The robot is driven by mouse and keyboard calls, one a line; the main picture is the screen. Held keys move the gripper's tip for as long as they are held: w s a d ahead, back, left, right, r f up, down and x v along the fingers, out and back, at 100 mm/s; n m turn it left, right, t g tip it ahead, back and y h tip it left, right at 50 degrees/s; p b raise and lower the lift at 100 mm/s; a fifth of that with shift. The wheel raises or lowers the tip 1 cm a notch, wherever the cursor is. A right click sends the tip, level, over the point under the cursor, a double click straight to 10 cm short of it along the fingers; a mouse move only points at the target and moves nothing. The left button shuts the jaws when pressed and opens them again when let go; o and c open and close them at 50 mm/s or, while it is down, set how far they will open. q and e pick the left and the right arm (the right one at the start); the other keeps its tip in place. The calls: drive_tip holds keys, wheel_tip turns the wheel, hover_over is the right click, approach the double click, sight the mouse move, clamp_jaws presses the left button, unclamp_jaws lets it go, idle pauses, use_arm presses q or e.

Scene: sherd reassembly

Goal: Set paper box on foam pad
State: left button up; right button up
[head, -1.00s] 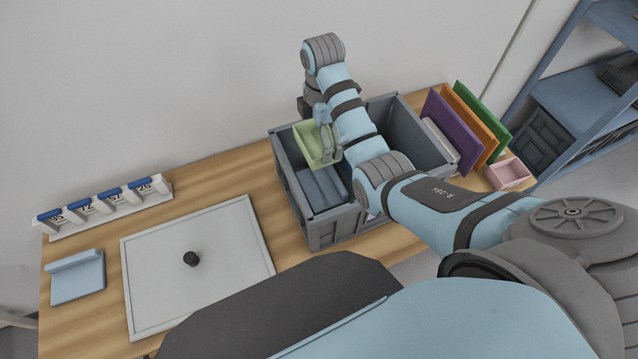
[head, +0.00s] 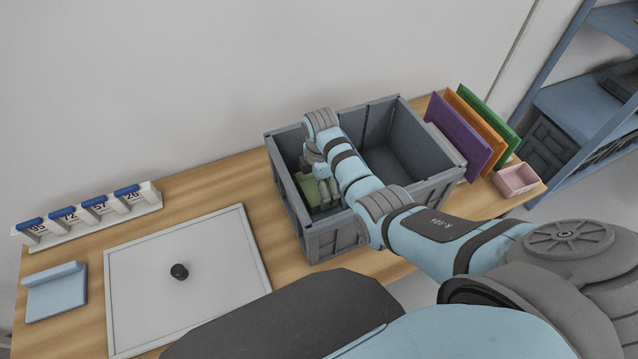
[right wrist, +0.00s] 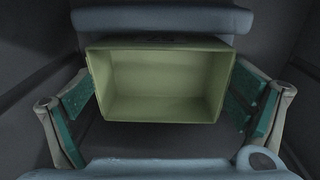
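The paper box (head: 309,190) is a pale green, open-topped box low in the left part of the grey crate (head: 335,242). It fills the middle of the right wrist view (right wrist: 160,85), and its inside is empty. My right gripper (right wrist: 165,90) reaches down into the crate with a finger against each side of the box. It is shut on the box. My left gripper is not in view.
The crate walls stand close around my right gripper; its right half looks empty. Purple, orange and green panels (head: 459,136) and a pink tray (head: 517,179) stand to the right.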

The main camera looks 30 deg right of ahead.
drive_tip(key=shift+o, duration=0.5)
drive_tip(key=shift+r, duration=0.25)
wheel_tip(320, 180, up, 12)
drive_tip(key=p, duration=0.3)
drive_tip(key=shift+s, duration=0.2)
drive_tip(key=shift+f, duration=0.1)
